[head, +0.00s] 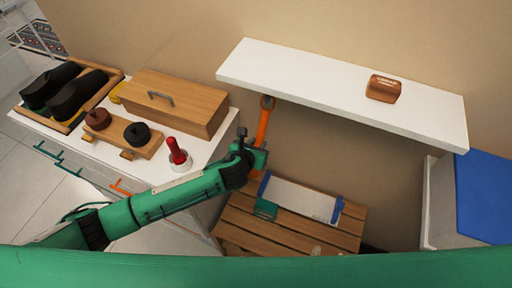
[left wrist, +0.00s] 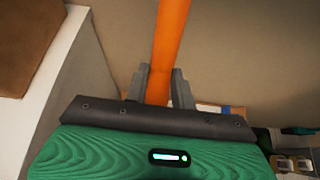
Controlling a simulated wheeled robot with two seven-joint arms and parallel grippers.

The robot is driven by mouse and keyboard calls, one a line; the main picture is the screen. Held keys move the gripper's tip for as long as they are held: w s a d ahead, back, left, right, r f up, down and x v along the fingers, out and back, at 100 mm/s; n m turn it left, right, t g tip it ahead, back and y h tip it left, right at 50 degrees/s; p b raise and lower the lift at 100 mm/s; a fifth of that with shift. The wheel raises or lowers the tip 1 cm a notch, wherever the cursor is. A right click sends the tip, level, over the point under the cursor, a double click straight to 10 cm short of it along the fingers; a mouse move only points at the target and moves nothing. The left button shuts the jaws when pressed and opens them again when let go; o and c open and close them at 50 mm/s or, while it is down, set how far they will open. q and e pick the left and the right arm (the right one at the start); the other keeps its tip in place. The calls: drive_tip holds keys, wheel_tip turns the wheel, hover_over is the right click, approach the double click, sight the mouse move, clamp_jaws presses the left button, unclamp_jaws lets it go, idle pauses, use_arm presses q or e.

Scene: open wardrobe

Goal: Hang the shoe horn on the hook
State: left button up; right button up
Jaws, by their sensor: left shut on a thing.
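The orange shoe horn (head: 262,127) stands roughly upright below the front edge of the white shelf, at its left end. Its darker, ring-like top (head: 267,102) is close to the shelf edge; I cannot tell whether it touches anything. My left gripper (head: 251,150) is shut on the lower part of the shoe horn. In the left wrist view the shoe horn (left wrist: 170,45) runs up from between the two grey fingers (left wrist: 160,85). I cannot make out the hook in either view. My right gripper is not in view.
The white shelf (head: 300,82) carries a brown item (head: 384,88). A wooden slatted bench (head: 285,238) stands below. The white cabinet (head: 205,155) at left holds a wooden box (head: 180,100), black shoes (head: 78,93) and a red-topped bottle (head: 177,153). A blue-covered white bin (head: 437,205) stands right.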

use_arm(q)
drive_tip(key=shift+w+d+f+t+h+b, duration=0.25)
drive_tip(key=shift+w+f+t+b, duration=0.4)
drive_tip(key=shift+b, duration=1.1)
drive_tip(key=shift+w+d+f+t+h+b, duration=0.15)
drive_tip(key=shift+w+d+f+t+b, duration=0.2)
drive_tip(key=shift+w+b, duration=0.95)
drive_tip(key=shift+s+r+b, duration=0.1)
drive_tip(key=shift+s+b, duration=0.35)
drive_tip(key=shift+b, duration=0.05)
drive_tip(key=o, duration=1.7)
drive_tip(key=shift+s, duration=0.1)
drive_tip(key=shift+s+a+f+p, duration=0.2)
drive_tip(key=shift+s+a+f, duration=0.1)
drive_tip(key=shift+s, duration=0.45)
drive_tip(key=shift+s+a+f+p, duration=0.2)
drive_tip(key=shift+s+a, duration=0.15)
drive_tip(key=shift+s, duration=0.4)
drive_tip(key=shift+s+a+f+p, duration=0.2)
drive_tip(key=shift+s+a+f, duration=0.1)
drive_tip(key=shift+s, duration=0.45)
drive_tip(key=s, duration=0.1)
drive_tip(key=s+a+f, duration=0.1)
drive_tip(key=s, duration=0.1)
drive_tip(key=s+a, duration=0.1)
drive_tip(key=shift+s+f+p, duration=0.2)
drive_tip(key=shift+s+p, duration=0.1)
